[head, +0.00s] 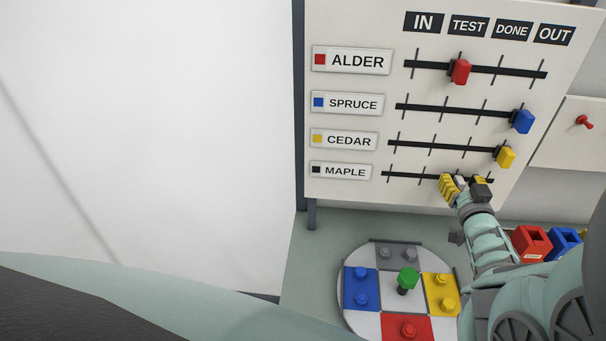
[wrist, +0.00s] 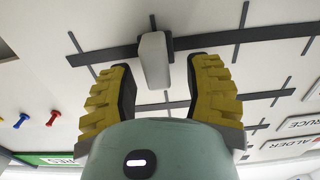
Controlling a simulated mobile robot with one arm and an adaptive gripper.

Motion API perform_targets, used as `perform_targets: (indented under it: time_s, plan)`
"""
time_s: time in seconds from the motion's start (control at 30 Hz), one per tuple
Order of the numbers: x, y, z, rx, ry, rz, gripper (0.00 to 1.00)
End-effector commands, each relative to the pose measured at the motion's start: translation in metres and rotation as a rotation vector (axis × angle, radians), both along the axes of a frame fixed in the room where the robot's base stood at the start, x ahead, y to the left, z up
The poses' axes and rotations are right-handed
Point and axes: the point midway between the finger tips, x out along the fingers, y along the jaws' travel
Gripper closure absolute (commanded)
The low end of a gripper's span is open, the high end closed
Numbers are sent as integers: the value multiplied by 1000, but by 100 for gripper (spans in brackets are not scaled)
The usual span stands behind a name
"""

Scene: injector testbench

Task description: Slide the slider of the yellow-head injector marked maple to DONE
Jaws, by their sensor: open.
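The white board's lowest row carries the MAPLE label (head: 344,171), with a black square. Its slider, a pale grey knob (wrist: 154,60), sits on the dark maple rail (wrist: 240,39) at or very near the third mark from the label side, under the DONE heading (head: 512,31). In the head view the knob (head: 460,181) is partly covered by my gripper (head: 464,184). In the wrist view my gripper (wrist: 159,72) is open, with one yellow-padded finger on each side of the knob and visible gaps to both.
Above, the red alder slider (head: 460,71) is at TEST; the blue spruce slider (head: 522,121) and yellow cedar slider (head: 506,157) are at the OUT end. A round coloured plate (head: 372,316) lies below. Red (head: 532,243) and blue (head: 564,243) blocks stand right of my arm.

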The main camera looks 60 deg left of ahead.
Motion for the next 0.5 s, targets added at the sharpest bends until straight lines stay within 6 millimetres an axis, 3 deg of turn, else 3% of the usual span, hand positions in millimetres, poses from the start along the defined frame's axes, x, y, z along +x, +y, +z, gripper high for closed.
perform_targets:
  time_s: [0.5]
  plan:
    - [-30, -36, 0, 1, 0, -1, 50]
